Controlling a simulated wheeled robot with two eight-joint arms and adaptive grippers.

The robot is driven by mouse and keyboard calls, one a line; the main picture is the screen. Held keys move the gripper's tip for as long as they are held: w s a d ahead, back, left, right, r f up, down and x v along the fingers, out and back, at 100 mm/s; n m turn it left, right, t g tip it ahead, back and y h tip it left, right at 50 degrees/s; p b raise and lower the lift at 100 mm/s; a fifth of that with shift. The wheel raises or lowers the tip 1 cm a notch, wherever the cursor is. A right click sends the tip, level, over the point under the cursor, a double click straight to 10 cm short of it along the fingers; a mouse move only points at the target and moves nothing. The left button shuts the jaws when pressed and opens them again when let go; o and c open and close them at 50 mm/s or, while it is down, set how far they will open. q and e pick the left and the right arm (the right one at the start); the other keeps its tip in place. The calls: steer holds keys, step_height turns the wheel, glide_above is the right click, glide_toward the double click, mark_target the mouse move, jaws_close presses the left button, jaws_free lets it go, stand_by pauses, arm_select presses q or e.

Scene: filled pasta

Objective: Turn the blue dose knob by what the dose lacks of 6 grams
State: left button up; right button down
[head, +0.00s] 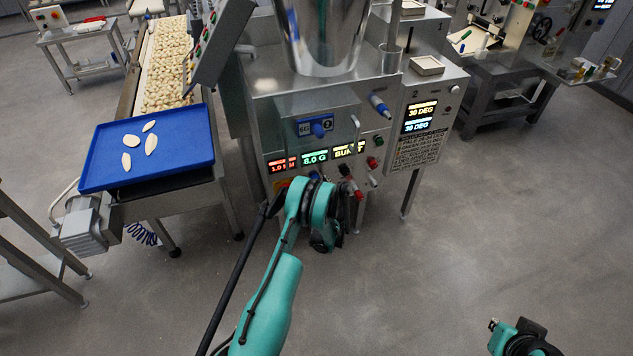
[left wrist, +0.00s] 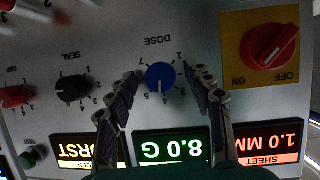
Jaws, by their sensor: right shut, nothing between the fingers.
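The blue dose knob (left wrist: 160,77) sits on the machine's panel in the left wrist view, which shows the panel upside down. Its white mark points down in the picture, at the 4. The green dose display (left wrist: 172,147) reads 8.0 G; it also shows in the head view (head: 314,158). My left gripper (left wrist: 163,72) is open, one finger on each side of the knob, with gaps visible between. My right gripper (head: 494,324) is shut and empty, low at the right, away from the machine.
A red switch (left wrist: 269,46) and a black SEAL knob (left wrist: 72,83) flank the dose knob. Red (left wrist: 262,145) and yellow (left wrist: 88,151) displays sit beside the green one. A blue tray (head: 190,165) with several pasta pieces stands left. Floor at right is clear.

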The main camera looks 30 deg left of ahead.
arm_select(q)
steer(key=c, duration=1)
steer(key=shift+a+n+t, duration=0.1)
steer(key=shift+n+t, duration=0.2)
steer(key=shift+n, duration=0.2)
steer(key=o, duration=1.2)
steer(key=shift+c, duration=0.2)
steer(key=shift+f, duration=0.1)
